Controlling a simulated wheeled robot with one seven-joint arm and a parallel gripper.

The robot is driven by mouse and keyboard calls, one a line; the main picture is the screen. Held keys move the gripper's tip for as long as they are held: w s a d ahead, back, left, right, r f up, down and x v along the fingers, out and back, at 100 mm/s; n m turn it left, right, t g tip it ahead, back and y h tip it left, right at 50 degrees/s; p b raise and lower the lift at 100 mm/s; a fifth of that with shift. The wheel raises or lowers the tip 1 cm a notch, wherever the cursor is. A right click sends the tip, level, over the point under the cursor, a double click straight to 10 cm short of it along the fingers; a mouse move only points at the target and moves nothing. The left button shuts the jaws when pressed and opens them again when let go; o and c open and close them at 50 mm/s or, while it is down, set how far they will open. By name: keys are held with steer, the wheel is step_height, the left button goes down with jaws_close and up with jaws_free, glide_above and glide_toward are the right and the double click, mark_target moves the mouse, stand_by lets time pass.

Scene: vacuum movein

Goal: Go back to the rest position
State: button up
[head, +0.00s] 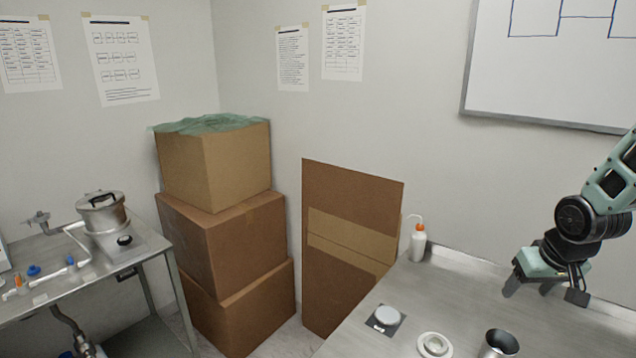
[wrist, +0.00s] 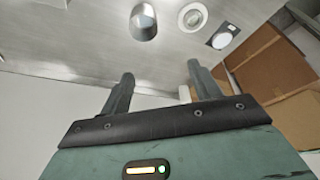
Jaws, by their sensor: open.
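My gripper (head: 543,290) is at the right of the head view, above the steel table (head: 462,280), with its fingers apart and nothing between them. In the wrist view my gripper (wrist: 160,85) shows two dark fingers spread wide and empty. A metal cup (head: 498,343) stands at the table's front in the head view; it also shows in the wrist view (wrist: 144,22), beyond the fingers. A white ring-shaped part (head: 433,345) and a white round disc on a dark square plate (head: 386,317) lie left of the cup. My gripper touches none of them.
A wash bottle with an orange cap (head: 418,243) stands at the table's back corner. Stacked cardboard boxes (head: 225,240) and a flat cardboard panel (head: 350,225) stand on the floor. A left bench (head: 120,270) holds a metal pot (head: 102,213). A whiteboard (head: 560,70) hangs behind my arm.

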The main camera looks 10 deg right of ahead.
steer(key=s+a+f+n+g+y+b, duration=0.15)
steer(key=a+n+b, duration=0.35)
steer(key=a, duration=1.7)
steer(key=s+a+f+n+g+b, duration=0.2)
steer(key=s+a+n+b, duration=0.2)
steer(key=s+a, duration=1)
steer(key=shift+s+a+n+b, duration=0.15)
steer(key=shift+s+n+b, duration=0.15)
steer(key=shift+s+n, duration=0.6)
steer(key=shift+s, duration=0.1)
